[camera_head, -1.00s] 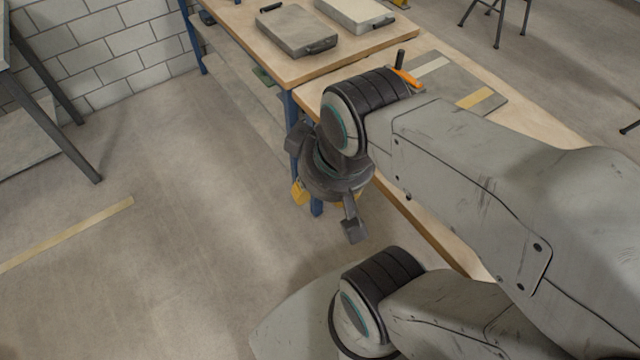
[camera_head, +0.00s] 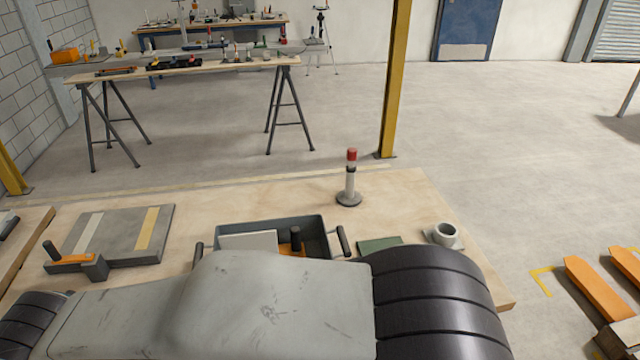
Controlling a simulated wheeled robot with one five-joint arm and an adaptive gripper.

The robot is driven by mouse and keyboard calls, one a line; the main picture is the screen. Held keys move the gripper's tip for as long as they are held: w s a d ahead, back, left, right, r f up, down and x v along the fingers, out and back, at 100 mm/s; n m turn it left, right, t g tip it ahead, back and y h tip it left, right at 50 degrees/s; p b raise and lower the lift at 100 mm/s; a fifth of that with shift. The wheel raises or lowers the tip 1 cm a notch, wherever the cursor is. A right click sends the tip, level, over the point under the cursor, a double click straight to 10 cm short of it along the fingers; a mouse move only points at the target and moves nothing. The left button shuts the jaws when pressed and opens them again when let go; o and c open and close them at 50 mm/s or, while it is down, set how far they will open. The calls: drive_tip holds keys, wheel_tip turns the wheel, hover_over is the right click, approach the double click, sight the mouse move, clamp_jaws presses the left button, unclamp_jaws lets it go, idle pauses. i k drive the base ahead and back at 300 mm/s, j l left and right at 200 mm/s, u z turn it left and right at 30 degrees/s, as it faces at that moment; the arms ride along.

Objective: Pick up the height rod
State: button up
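An upright pale rod with a red top and a dark band (camera_head: 350,178) stands on a round grey base on the wooden table, in the back right half. It is the only rod-like thing standing on this table, and I take it to be the height rod. Nothing touches it. My arm crosses the bottom of the head view, in front of the rod and apart from it. My gripper is out of view, so its opening and contents do not show.
A grey tray (camera_head: 318,228) with dark handles sits left of the rod. A white cup (camera_head: 445,235) and a green pad (camera_head: 380,244) lie to the right. A grey slab (camera_head: 118,228) with stripes is at left. The table around the rod is clear. A yellow post (camera_head: 395,80) stands behind.

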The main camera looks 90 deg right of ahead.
sight(348, 197)
drive_tip(key=z, duration=3.2)
